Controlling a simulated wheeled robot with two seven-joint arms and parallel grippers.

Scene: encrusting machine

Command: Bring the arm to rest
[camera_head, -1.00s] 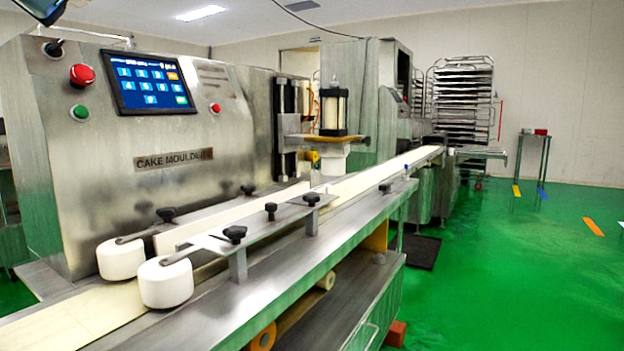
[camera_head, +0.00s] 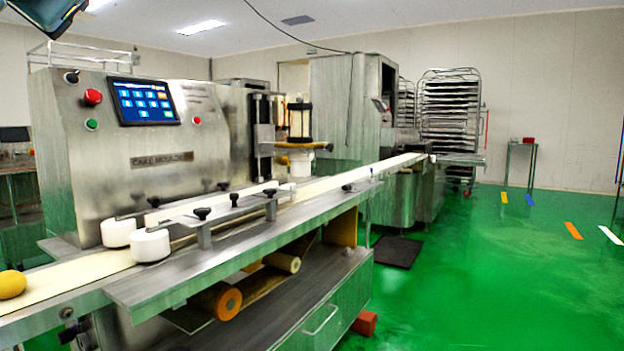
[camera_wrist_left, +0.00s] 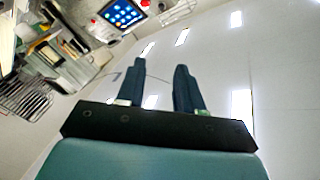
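My left gripper (camera_wrist_left: 164,70) shows in the left wrist view with its two dark fingers apart and nothing between them. Behind the fingers are the wall and ceiling, seen at a tilt. In the head view only a dark and teal part of my left arm shows at the top left corner, raised above the machine; its fingertips cannot be made out there. My right gripper is in neither view.
The steel cake moulding machine (camera_head: 75,150) stands at the left with a touch screen (camera_head: 144,102). A yellow ball (camera_head: 11,284) lies on its conveyor belt (camera_head: 70,283). A tray rack (camera_head: 450,120) stands at the back. The green floor (camera_head: 480,290) at the right is open.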

